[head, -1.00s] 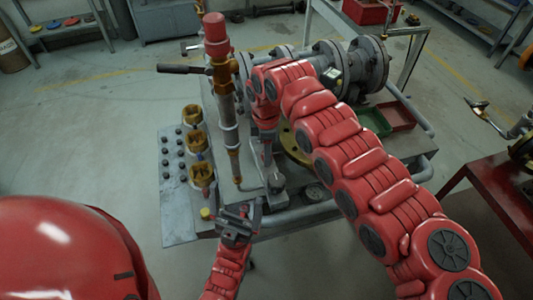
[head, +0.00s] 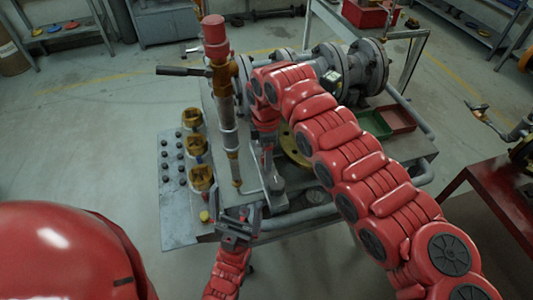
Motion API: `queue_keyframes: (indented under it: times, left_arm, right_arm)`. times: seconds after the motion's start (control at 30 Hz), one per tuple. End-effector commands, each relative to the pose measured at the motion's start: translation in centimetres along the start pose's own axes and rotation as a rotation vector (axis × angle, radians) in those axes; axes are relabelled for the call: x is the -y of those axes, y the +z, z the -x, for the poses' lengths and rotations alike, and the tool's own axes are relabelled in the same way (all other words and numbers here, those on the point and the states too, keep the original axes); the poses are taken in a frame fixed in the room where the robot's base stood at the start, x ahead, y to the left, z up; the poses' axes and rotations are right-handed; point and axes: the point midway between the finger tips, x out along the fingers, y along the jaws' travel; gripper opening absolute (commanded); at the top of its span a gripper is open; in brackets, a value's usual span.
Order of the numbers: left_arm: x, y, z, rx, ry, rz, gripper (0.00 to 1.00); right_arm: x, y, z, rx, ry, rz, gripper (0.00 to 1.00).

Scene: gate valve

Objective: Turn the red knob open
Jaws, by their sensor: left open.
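A red cylindrical piece (head: 214,35), the only red knob-like part I can make out, tops the upright brass and steel pipe assembly on the bench. A dark lever handle (head: 184,71) sticks out left below it. My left gripper (head: 240,214) is open and empty at the bench's front edge, well below and apart from the red piece. My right gripper (head: 268,168) points down just right of the upright pipe. Its jaws are small and partly hidden by my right arm, so their state is unclear.
Several brass fittings (head: 197,146) and dark studs stand on the bench's left plate (head: 176,222). A large grey flanged pipe (head: 365,68) lies at the back. Green (head: 374,124) and red (head: 398,117) trays sit at right. A red table (head: 490,200) stands farther right.

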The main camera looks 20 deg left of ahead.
Motion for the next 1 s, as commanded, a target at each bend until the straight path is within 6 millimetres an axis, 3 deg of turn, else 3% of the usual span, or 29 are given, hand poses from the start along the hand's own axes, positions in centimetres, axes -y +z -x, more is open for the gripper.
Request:
queue_keyframes:
  times: [0.27, 0.67, 0.8, 0.83, 1.0]
  left_arm:
    - [0.0, 0.1, 0.3, 0.000, 0.000, 0.000, 1.00]
    - [-0.1, 0.2, 1.1, 0.000, 0.000, 0.000, 1.00]
    - [0.0, 0.1, 0.8, 0.000, 0.000, 0.000, 1.00]
    - [0.0, 0.0, -0.1, 0.000, 0.000, 0.000, 1.00]
    - [0.1, -0.3, -1.8, 0.000, 0.000, 0.000, 1.00]
  right_arm:
    - [-0.1, 0.0, 1.5, 0.000, 0.004, 0.000, 0.72]
    - [-0.1, -0.1, 11.8, 0.001, 0.007, 0.001, 0.72]
    - [0.0, -0.1, 14.9, 0.000, 0.002, 0.000, 0.72]
    - [0.0, 0.0, 15.8, 0.000, 0.001, -0.001, 0.72]
    - [0.0, 0.0, 17.3, 0.000, 0.000, 0.000, 0.72]
